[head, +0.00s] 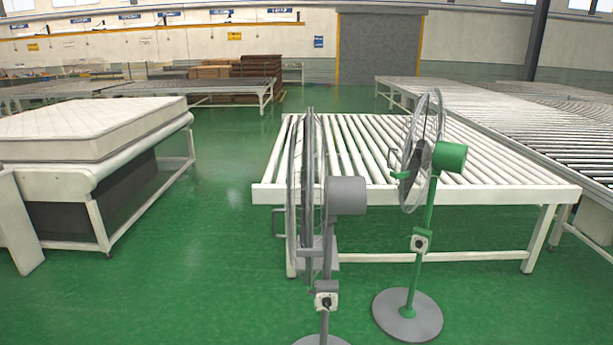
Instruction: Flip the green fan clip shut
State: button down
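The green fan (449,156) stands at the right in the head view, in front of a white roller table. It has a green motor housing, a green pole and a round grey base (407,315). Its wire cage (421,150) is seen nearly edge-on and faces left. A small white control box (420,240) sits on its pole. A small green part (400,174) shows at the left edge of the cage; I cannot tell whether it is the clip, or whether it is open or shut. My gripper is not in view.
A grey fan (346,195) stands close to the left of the green one. The roller table (420,194) is behind both. A white mattress (88,128) lies on a conveyor at the left. Green floor (190,250) is clear between that conveyor and the fans.

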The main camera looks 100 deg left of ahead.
aim_at(404, 174)
jog(key=u, duration=3.35)
jog(key=i, duration=0.8)
jog(key=u, duration=0.05)
